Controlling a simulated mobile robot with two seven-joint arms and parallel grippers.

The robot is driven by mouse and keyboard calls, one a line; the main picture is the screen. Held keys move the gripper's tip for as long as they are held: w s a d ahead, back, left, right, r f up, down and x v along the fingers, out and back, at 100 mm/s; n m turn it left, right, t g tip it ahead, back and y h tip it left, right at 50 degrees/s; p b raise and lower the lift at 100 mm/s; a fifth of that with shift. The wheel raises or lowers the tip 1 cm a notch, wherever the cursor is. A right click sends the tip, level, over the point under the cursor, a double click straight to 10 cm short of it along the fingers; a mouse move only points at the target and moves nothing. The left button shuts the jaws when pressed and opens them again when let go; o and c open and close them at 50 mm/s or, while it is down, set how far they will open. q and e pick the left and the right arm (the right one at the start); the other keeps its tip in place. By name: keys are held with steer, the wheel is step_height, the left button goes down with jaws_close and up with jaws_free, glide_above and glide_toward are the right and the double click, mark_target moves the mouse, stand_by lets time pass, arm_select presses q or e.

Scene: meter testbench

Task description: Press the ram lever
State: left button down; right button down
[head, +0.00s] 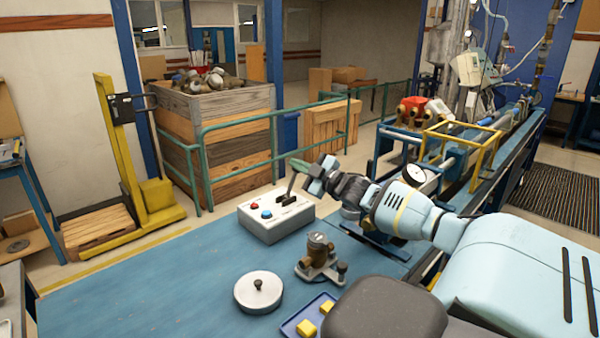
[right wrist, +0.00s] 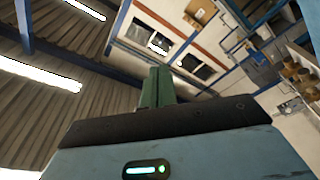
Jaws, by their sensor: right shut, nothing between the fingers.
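A white control box (head: 275,217) sits on the blue bench top, with a red button (head: 267,200), a blue button (head: 266,214) and a dark lever (head: 289,188) on its top. The lever stands up, tilted a little. My right gripper (head: 312,174) has green fingers, which are shut and empty. In the head view its tips overlap or lie very close to the lever's upper end; I cannot tell whether they touch. The right wrist view shows the shut green fingers (right wrist: 157,88) against the ceiling and wall, without the lever. My left gripper is not in view.
On the blue bench (head: 150,290) stand a brass-coloured meter on a fixture (head: 319,258), a round grey lid (head: 258,291) with a black knob, and a blue tray (head: 293,326) with yellow blocks. A pressure gauge (head: 414,174) is behind my right arm. The bench's left part is clear.

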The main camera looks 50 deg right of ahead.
steer(key=s+a, duration=0.2)
steer(key=a, duration=0.1)
steer(key=s+a, duration=0.1)
steer(key=s, duration=0.1)
steer(key=shift+a+r, duration=0.2)
steer(key=shift+r, duration=0.15)
stand_by(0.7)
